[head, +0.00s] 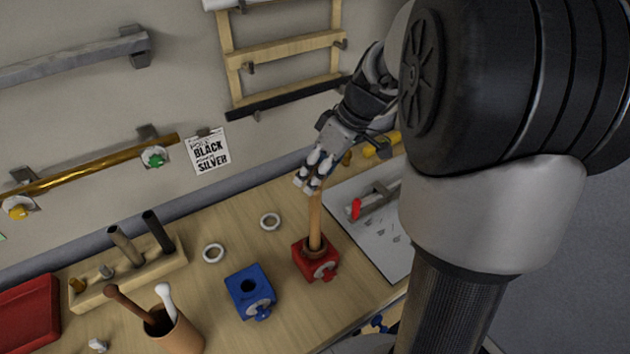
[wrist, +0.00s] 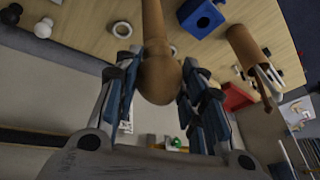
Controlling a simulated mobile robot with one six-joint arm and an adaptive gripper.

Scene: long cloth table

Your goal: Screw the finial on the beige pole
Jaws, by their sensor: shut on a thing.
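The beige pole (head: 315,222) stands nearly upright in a red clamp block (head: 312,262) on the table. My gripper (head: 308,182) is at its top end in the head view, fingers pointing down. In the wrist view, a wooden finial (wrist: 158,78) with a rounded end sits between the two fingers, and my gripper is shut on it. The pole (wrist: 152,18) runs on from the finial, roughly in line, to the top edge of the picture. The fingers hide the finial in the head view. I cannot tell whether any gap is left at the joint.
A blue block with a hole (head: 247,288) stands left of the red block. Two pale rings (head: 270,221) lie behind. A wooden holder with poles (head: 130,275), a brown pot (head: 175,335) and a red tray (head: 30,315) stand left. A grey board (head: 372,238) lies right.

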